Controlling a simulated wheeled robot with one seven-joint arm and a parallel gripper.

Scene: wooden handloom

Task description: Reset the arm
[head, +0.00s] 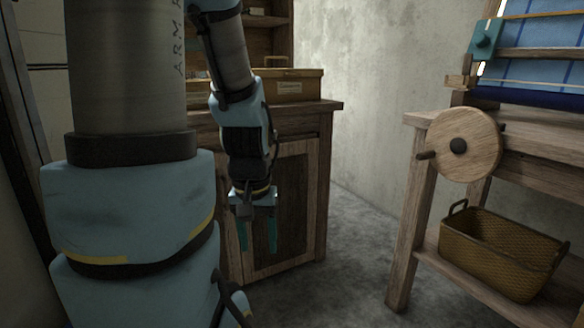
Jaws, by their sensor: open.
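My gripper (258,236) hangs pointing down at the end of my arm, left of the middle in the head view. Its two green fingers are apart with nothing between them. It shows in front of the door of a wooden cabinet (318,200). My arm is bent, with its thick links filling the left side of the view and the thinner links reaching down to the gripper. I cannot tell how far the fingers are from the cabinet door.
A wooden box (289,88) sits on the cabinet top. At right stands the wooden handloom (405,215) with a round crank wheel (465,140), blue cloth (540,38) and a woven basket (490,255) on its lower shelf. Grey floor (355,235) lies clear between cabinet and loom.

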